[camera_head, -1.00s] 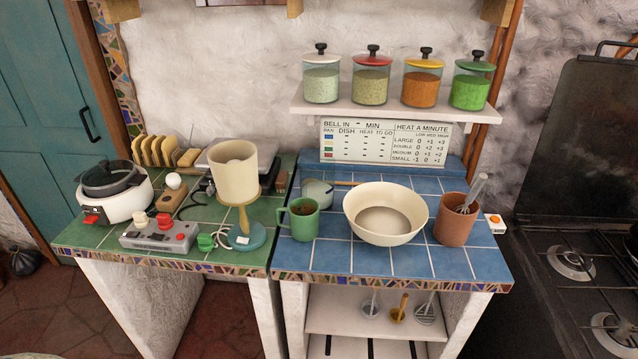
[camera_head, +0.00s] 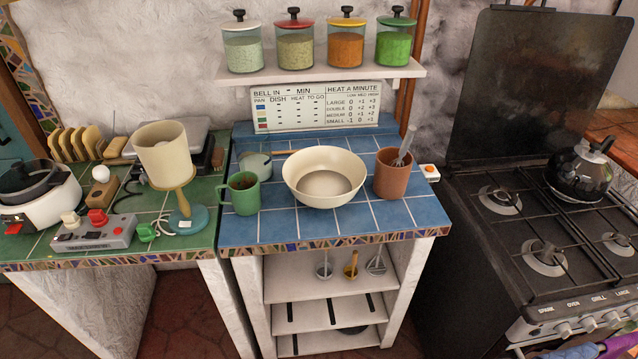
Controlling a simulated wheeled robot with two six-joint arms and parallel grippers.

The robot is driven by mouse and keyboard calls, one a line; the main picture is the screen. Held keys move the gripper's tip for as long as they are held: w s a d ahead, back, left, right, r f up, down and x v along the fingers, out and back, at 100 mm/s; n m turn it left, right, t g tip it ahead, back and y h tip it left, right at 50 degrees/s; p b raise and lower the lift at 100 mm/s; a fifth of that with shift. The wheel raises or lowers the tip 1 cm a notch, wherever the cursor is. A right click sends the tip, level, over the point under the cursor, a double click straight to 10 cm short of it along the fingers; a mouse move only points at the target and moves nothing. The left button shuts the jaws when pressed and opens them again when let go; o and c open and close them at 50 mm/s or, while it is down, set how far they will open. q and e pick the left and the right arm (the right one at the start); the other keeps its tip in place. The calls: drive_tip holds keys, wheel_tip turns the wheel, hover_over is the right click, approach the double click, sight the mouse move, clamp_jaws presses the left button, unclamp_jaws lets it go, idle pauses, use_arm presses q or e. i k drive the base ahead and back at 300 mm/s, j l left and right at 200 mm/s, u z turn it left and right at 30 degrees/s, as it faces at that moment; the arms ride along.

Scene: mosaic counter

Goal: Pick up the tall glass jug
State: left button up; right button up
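I see no tall glass jug in this view. The glass vessels in sight are several lidded storage jars on the wall shelf, among them a pale green one (camera_head: 243,50) and an orange one (camera_head: 345,47). Neither of my grippers shows in the view.
A cream bowl (camera_head: 324,178), a green mug (camera_head: 243,194) and a terracotta pot (camera_head: 392,174) with a whisk stand on the blue-tiled counter (camera_head: 290,226). A lamp (camera_head: 168,165) and a control box (camera_head: 95,236) stand on the green tiles. A stove (camera_head: 530,225) with a dark kettle (camera_head: 580,172) is at right.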

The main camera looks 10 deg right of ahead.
sight(252, 158)
drive_tip(key=l+z, duration=0.25)
drive_tip(key=l, duration=0.5)
drive_tip(key=i+l+z, duration=0.2)
drive_tip(key=l, duration=0.55)
drive_tip(key=k, duration=0.05)
